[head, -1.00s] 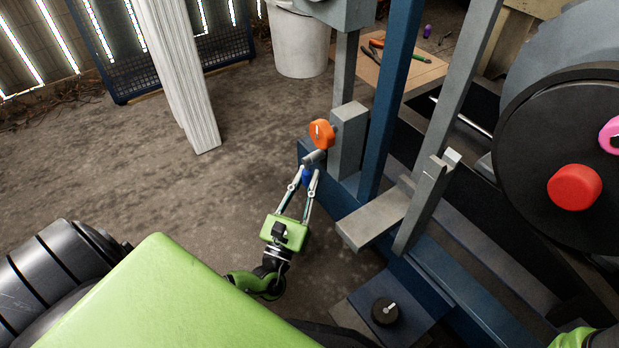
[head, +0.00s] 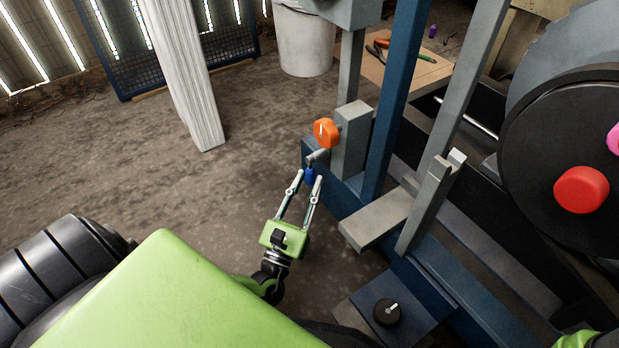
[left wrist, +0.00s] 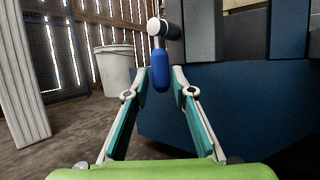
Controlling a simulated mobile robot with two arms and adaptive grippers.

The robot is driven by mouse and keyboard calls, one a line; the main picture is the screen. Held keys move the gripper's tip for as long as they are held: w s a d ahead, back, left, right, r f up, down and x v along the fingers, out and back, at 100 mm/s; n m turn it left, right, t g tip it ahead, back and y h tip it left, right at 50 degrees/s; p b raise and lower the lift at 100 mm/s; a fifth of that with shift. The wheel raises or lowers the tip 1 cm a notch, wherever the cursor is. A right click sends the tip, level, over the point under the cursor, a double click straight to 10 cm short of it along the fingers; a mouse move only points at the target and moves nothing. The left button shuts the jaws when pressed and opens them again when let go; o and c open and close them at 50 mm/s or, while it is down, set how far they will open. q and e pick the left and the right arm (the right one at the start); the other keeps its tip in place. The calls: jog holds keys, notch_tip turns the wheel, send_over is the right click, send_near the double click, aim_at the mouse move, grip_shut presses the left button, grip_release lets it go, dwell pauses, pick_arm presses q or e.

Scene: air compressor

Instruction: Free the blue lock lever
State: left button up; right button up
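The blue lock lever (head: 309,176) hangs from a grey pivot at the corner of the blue machine frame, just below the orange knob (head: 326,133). In the left wrist view the blue lever (left wrist: 160,72) points straight down from its light grey rod (left wrist: 158,27). My left gripper (head: 310,178) is open, with one fingertip on each side of the lever's lower end. In the left wrist view the gripper (left wrist: 160,76) shows narrow gaps between the lever and both fingers. My right gripper is out of view.
A grey post (head: 351,145) stands right behind the lever. A grey lever arm (head: 376,219) and a black knob (head: 387,312) are on the frame to the right. A white bucket (head: 303,42) stands far back.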

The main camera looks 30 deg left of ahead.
pick_arm(q)
jog(key=v, duration=0.5)
jog(key=shift+s+f, duration=0.15)
jog(key=shift+s, duration=0.2)
